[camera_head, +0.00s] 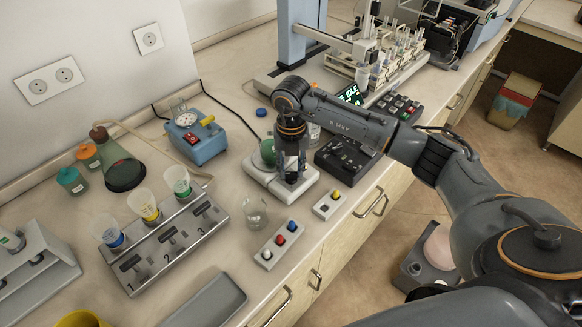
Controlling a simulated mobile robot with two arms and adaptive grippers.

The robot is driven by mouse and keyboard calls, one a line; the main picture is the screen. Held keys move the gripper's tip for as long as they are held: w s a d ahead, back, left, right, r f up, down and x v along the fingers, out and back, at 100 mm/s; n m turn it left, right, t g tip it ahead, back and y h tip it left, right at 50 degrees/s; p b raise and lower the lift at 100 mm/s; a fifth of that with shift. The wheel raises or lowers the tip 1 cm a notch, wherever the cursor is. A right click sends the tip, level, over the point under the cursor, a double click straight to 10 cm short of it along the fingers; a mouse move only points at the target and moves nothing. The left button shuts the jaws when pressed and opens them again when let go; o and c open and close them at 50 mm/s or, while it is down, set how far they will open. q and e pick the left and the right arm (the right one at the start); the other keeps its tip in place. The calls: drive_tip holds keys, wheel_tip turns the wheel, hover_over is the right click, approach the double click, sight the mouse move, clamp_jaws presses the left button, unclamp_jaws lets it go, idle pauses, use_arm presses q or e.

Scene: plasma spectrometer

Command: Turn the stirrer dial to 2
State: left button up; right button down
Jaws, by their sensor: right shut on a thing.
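The gripper appears shut on the dial. My left gripper is not in view.
A small flask (254,212) and a panel with coloured buttons (280,243) stand in front of the stirrer. A dark control box (345,158) stands to its right. A blue pump (196,135) is behind left. A rack with coloured funnels (165,245) stands at left.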

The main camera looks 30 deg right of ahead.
idle(0.3)
drive_tip(key=c, duration=1.3)
unclamp_jaws()
drive_tip(key=shift+o, duration=0.2)
drive_tip(key=shift+r, duration=0.1)
wheel_tip(320, 180, up, 12)
